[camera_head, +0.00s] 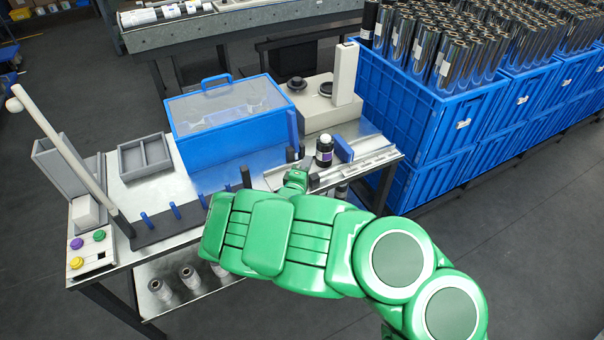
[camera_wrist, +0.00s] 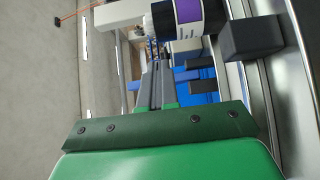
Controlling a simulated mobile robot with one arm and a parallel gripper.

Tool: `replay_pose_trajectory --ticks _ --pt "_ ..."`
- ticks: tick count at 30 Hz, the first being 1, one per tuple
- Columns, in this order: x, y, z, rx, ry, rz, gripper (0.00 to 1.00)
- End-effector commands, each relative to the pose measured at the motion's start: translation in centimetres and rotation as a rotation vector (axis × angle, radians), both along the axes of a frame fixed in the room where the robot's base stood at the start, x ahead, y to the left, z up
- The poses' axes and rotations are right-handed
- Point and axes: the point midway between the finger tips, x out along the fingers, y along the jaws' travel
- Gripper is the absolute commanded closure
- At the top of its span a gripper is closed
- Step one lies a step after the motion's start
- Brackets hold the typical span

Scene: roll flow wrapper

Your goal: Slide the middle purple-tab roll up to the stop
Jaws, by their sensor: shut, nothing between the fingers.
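A dark roll with a white and purple band (camera_head: 324,150) stands on the metal rail (camera_head: 358,165) at the table's right side. In the wrist view the roll (camera_wrist: 188,16) shows at the top, just beyond the fingertips. My gripper (camera_wrist: 157,68) is shut and empty, its grey fingers together and pointing toward the roll. In the head view my gripper (camera_head: 304,168) is mostly hidden by my arm, close to the roll's near left side. I cannot tell if it touches. A dark grey block (camera_wrist: 250,38) sits beside the roll in the wrist view; a blue block (camera_head: 342,148) stands right of it.
A blue case with a clear lid (camera_head: 230,110) stands behind left. A row of blue pegs on a dark bar (camera_head: 170,222) lies left. A white machine (camera_head: 325,105) stands behind the roll. Blue crates of shiny rolls (camera_head: 430,110) stand close on the right.

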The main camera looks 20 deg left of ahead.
Motion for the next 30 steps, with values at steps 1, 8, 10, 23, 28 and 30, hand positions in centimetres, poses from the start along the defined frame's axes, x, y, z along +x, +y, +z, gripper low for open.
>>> replay_pose_trajectory --ticks 1,8,10,23,28,30 --pt "-0.5 0.2 0.0 -0.002 0.000 0.003 1.00" --pt "-2.5 0.2 0.0 -0.001 0.000 0.004 1.00" --pt "-3.0 0.2 0.0 -0.001 0.001 0.003 1.00" --pt "-5.1 0.2 -0.1 0.001 0.002 0.004 1.00" --pt "-6.5 0.3 -0.5 0.001 0.001 0.009 1.00" --pt "-6.6 0.2 -0.5 0.002 0.001 0.007 1.00"
